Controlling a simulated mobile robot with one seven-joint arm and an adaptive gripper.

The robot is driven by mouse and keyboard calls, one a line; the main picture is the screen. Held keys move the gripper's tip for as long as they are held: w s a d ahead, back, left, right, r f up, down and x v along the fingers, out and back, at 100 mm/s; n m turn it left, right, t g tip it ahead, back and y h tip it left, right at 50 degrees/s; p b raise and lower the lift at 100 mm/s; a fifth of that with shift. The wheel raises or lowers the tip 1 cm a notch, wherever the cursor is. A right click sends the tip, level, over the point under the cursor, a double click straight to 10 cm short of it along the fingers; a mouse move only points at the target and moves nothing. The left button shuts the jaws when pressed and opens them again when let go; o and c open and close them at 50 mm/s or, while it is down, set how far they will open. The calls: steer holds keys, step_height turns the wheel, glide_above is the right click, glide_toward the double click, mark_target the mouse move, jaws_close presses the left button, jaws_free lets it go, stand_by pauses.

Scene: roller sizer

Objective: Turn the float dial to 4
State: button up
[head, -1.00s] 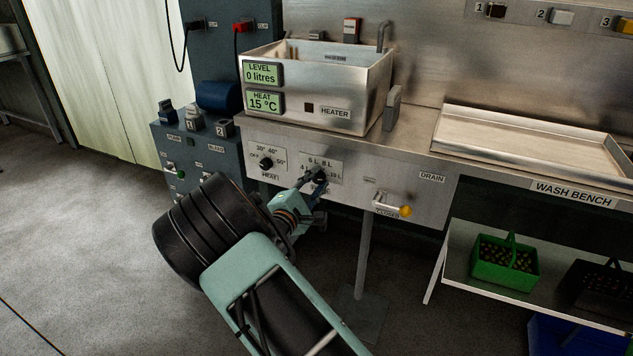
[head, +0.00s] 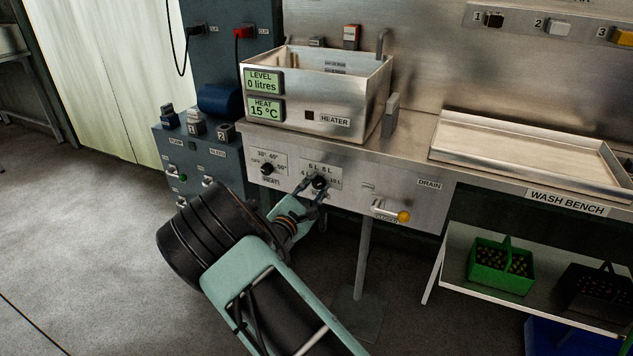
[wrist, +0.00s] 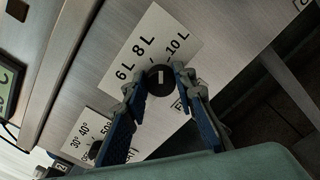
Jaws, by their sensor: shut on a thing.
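The float dial (head: 319,182) is a round black knob on the front panel of the wash bench, below the basin. It also shows in the wrist view (wrist: 160,80), with a short white mark on its face. Its label plate (wrist: 150,60) shows 6 L, 8 L and 10 L in the wrist view; the 4 L mark is hidden there by a finger. I cannot tell exactly which number the mark faces. My gripper (wrist: 156,84) is shut on the dial, one finger on each side.
The heat dial (head: 267,168) is close at the left. The drain handle (head: 391,212) with its yellow knob is at the right. The basin (head: 365,105) above carries displays reading 0 litres and 15 °C. A green basket (head: 486,276) sits on the lower shelf.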

steer(key=n+p, duration=0.2)
steer(key=n, duration=0.1)
steer(key=n+p, duration=0.2)
steer(key=n, duration=0.1)
steer(key=shift+a+r, duration=0.1)
steer(key=shift+r, duration=0.1)
steer(key=n+p, duration=0.3)
steer(key=n, duration=0.3)
steer(key=shift+a+f+n, duration=0.1)
steer(key=shift+n, duration=0.3)
steer(key=n+p, duration=0.2)
steer(key=n, duration=0.4)
steer(key=shift+w+f, duration=0.1)
steer(key=n+p, duration=0.1)
steer(key=n, duration=0.5)
steer(key=shift+f, duration=0.15)
steer(key=shift+n+p, duration=0.3)
steer(key=shift+n, duration=0.1)
steer(key=shift+a, duration=0.1)
steer(key=o, duration=1.2)
steer(key=shift+c, duration=0.2)
